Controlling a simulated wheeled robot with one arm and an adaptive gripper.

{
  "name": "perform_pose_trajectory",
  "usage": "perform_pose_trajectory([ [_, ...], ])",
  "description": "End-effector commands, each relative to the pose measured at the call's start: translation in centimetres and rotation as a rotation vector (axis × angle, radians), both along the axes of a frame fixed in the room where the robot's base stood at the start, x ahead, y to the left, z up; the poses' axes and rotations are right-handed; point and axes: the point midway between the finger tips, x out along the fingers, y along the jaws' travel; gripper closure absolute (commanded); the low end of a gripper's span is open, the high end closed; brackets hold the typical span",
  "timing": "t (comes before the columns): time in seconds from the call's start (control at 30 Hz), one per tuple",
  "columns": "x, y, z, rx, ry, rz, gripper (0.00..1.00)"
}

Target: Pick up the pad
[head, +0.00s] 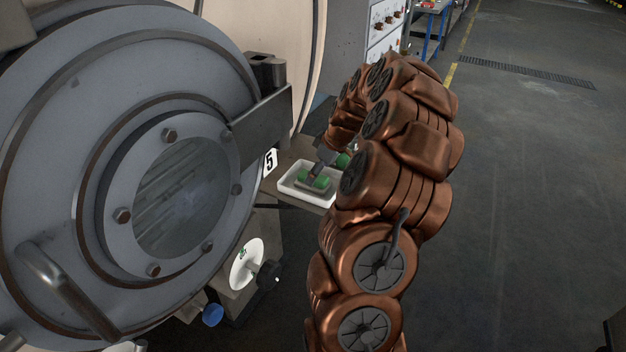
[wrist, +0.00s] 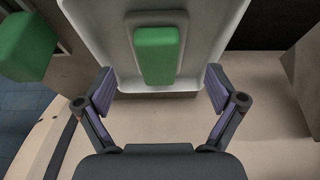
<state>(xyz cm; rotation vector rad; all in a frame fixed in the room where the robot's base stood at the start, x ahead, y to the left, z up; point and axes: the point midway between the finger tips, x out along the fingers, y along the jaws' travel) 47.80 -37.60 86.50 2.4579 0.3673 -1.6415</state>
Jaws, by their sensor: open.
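The pad (head: 314,184) lies in a shallow white tray (head: 285,190) beside the large round machine door. In the wrist view the pad (wrist: 157,55) has a green raised bar on a grey-beige base, and sits in the tray (wrist: 97,45) ahead of my gripper. My gripper (wrist: 160,90) is open and empty, its two fingers spread wider than the pad, near the tray's close edge. The fingers do not touch the pad. In the head view my gripper (head: 325,158) is partly hidden by my arm, above the tray.
Another green block (wrist: 28,46) stands left of the tray; its green shows behind my gripper in the head view (head: 343,160). The round grey door (head: 185,195) is close on the left. A white dial (head: 246,263) sits below the tray. Open floor lies right.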

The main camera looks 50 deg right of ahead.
Motion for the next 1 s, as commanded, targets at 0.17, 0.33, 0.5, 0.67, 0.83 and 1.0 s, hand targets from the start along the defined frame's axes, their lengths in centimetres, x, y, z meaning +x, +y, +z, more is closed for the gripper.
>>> perform_pose_trajectory([
  [0.17,0.9,0.2,-2.0,0.003,0.004,-0.002,0.06],
  [0.33,1.3,0.1,-2.8,0.000,0.000,-0.004,0.06],
  [0.5,1.3,0.1,-2.8,-0.002,0.000,-0.004,0.07],
  [0.67,1.2,0.1,-2.8,-0.002,0.000,-0.004,0.24],
  [0.83,1.2,0.1,-2.8,-0.001,0.001,-0.004,0.42],
  [1.0,1.2,0.1,-2.8,-0.001,0.001,-0.004,0.59],
])
